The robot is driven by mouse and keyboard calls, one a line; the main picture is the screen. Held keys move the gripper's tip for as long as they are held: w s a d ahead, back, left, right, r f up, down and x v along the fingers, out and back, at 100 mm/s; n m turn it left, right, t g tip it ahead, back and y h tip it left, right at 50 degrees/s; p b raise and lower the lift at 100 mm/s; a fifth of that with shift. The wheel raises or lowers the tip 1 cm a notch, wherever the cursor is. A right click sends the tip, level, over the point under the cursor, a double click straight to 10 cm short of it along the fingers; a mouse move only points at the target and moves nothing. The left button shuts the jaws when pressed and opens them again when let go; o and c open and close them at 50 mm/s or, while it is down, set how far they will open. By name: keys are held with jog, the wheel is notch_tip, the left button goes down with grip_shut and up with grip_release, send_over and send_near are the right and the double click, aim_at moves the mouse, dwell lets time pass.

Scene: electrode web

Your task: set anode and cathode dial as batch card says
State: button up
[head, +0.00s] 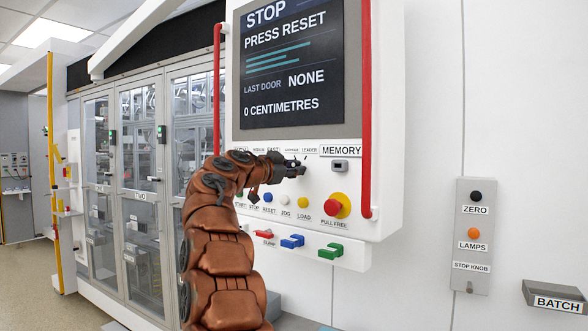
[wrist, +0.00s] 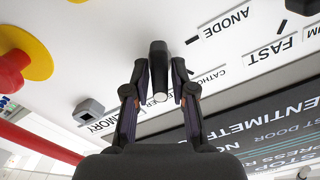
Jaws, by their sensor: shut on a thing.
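My gripper (head: 300,166) reaches the control panel (head: 384,120) below its screen. In the wrist view, my gripper (wrist: 157,92) has its two fingers closed on either side of a black knob (wrist: 158,62) that stands out from the white panel. Labels around it, upside down, include an ANODE label (wrist: 225,22) and a partly hidden CATHODE label (wrist: 208,75). A short dark mark lies beside the knob on the ANODE side. The knob's pointing direction cannot be told. A grey box labelled BATCH (head: 553,299) is at the lower right; no card text is readable.
The screen (head: 290,75) reads STOP, PRESS RESET, LAST DOOR NONE, 0 CENTIMETRES. A red PULL FREE button (head: 333,207) and several coloured buttons sit below my gripper. Red rails (head: 367,110) flank the panel. A ZERO and LAMPS box (head: 474,250) is on the right wall.

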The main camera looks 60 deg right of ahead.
grip_shut()
